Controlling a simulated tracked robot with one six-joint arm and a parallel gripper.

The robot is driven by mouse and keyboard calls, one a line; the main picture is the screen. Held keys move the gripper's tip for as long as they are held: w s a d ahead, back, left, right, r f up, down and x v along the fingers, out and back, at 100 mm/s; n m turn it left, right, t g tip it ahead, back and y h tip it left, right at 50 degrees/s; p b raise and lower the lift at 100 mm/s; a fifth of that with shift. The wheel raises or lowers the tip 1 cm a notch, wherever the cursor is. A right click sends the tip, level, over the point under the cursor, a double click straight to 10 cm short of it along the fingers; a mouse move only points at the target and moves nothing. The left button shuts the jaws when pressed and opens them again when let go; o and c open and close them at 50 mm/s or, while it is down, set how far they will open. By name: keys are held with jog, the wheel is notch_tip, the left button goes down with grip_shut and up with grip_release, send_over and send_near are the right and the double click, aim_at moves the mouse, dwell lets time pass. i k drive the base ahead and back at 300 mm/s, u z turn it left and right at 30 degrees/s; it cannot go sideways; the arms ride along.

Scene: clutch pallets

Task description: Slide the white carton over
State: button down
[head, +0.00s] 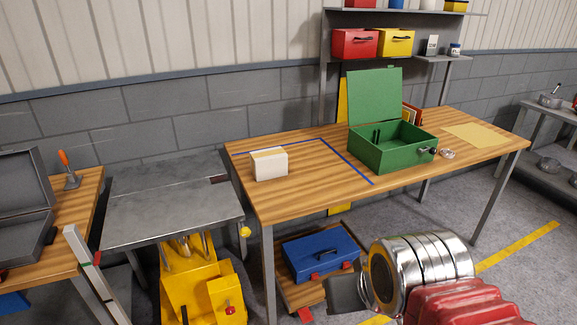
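The white carton (270,166) stands upright on the left part of the wooden workbench (310,195), near its left edge. A blue line (345,160) on the bench top runs behind the carton and then down to its right. My gripper (347,293) seems to be the dark grey block at the end of my silver and red arm, low in the picture. It is apart from the carton, in front of and below the bench top. Its fingers cannot be made out.
An open green metal box (385,152) stands right of the blue line, with a small metal item beside it. A yellow sheet (470,135) lies further right. A grey lift table (170,205) adjoins the left side. A blue toolbox (318,254) sits below. The bench between carton and green box is clear.

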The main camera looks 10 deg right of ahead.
aim_at(268, 163)
jog(key=z, duration=1.3)
jog(key=i, duration=1.1)
jog(key=u, duration=1.9)
